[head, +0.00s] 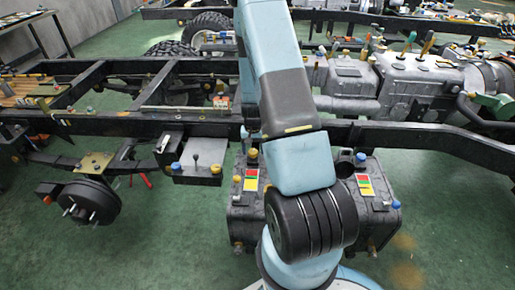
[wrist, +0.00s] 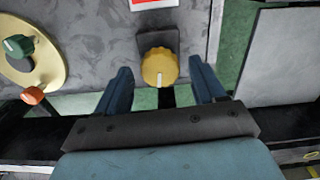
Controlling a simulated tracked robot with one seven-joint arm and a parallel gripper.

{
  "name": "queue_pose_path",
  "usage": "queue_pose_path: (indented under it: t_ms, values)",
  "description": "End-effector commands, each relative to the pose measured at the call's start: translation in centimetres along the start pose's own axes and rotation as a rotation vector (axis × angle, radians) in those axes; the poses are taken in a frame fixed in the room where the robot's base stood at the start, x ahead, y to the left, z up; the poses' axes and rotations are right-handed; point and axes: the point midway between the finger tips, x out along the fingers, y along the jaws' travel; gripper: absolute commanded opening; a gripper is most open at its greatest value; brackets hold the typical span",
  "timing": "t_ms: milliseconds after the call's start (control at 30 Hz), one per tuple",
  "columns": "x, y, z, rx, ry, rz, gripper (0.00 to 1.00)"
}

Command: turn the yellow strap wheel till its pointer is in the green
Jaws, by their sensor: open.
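The yellow strap wheel (wrist: 159,68) sits on a dark strap on a grey tank in the wrist view. A white pointer line shows on its lower part, pointing down in the picture. My gripper (wrist: 162,82) is open, its blue fingers apart on either side of the wheel, with gaps between them and it. A white-edged red patch of a label (wrist: 150,4) is cut off at the top edge. In the head view, a yellow knob (head: 253,153), apparently this wheel, is above a red, yellow and green label (head: 251,180). My arm hides the gripper there.
A pale grey box (wrist: 283,52) is at right. In the head view, a blue knob (head: 361,157) tops a second strap, and a dark chassis rail (head: 420,140) crosses behind.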

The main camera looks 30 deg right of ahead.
Motion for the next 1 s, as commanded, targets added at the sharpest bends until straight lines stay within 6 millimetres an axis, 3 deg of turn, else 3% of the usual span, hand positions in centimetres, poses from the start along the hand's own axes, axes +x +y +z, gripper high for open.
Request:
queue_pose_path:
  t_ms: [167, 700, 1000]
  values:
    - [-1.7, -0.1, 0.0, -0.001, 0.003, -0.001, 0.69]
    - [-10.6, 0.0, 0.0, 0.0, 0.003, -0.001, 0.69]
    - [-13.3, 0.1, 0.1, 0.0, 0.001, 0.001, 0.69]
